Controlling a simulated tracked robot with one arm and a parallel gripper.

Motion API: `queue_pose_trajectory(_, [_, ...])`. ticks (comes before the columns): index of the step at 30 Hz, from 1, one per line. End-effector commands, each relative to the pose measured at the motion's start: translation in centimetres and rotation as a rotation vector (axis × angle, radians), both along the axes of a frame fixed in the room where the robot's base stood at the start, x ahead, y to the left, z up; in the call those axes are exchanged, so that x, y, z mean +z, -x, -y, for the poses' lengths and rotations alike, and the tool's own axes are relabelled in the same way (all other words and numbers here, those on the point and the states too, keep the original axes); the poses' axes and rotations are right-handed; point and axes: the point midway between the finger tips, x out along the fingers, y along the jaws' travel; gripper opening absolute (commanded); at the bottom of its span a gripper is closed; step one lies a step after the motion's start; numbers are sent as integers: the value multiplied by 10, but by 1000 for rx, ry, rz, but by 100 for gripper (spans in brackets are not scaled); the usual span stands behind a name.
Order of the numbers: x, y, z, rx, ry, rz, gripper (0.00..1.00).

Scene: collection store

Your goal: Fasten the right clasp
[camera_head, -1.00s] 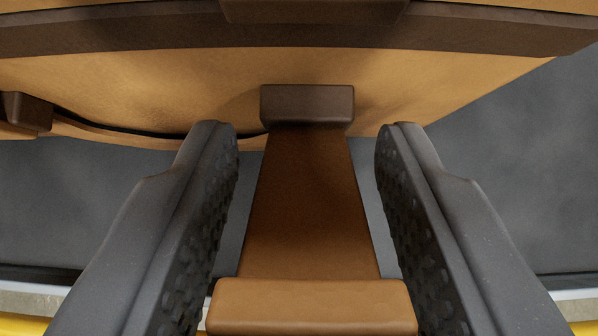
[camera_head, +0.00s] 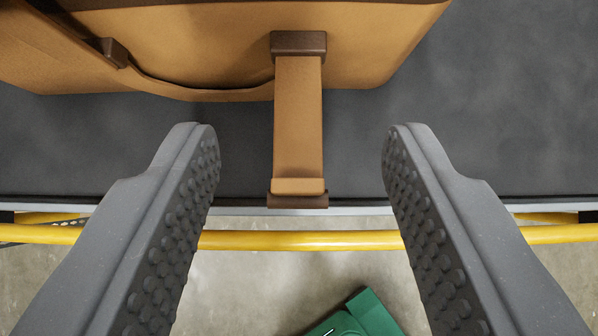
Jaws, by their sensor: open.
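A tan case (camera_head: 210,50) lies at the top of the view on a dark grey surface. The right clasp (camera_head: 298,120) is a tan strap hanging out from a dark brown block (camera_head: 298,43) on the case's near edge. It points toward the bottom of the picture, and its free end, with a tan lip and a dark brown piece, stands clear of the case. My gripper (camera_head: 298,135) is open, one finger on each side of the strap with wide gaps. The fingers do not touch it.
Another brown fitting (camera_head: 114,52) sits on the case to the left, with a dark strip running up from it. The dark grey surface (camera_head: 460,130) is bare to the right. A yellow rail (camera_head: 300,240) crosses below its edge. A green object (camera_head: 355,318) lies lower down.

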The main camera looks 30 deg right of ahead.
Motion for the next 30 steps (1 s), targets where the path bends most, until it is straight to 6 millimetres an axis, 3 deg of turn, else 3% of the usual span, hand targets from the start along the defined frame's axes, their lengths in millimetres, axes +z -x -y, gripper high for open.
queue_pose_trajectory(3, [17, 10, -9, 1, 2, 3, 45])
queue_pose_trajectory(12, [39, 29, -21, 0, 1, 2, 45])
queue_pose_trajectory(30, [44, 32, -24, 0, 1, 1, 45])
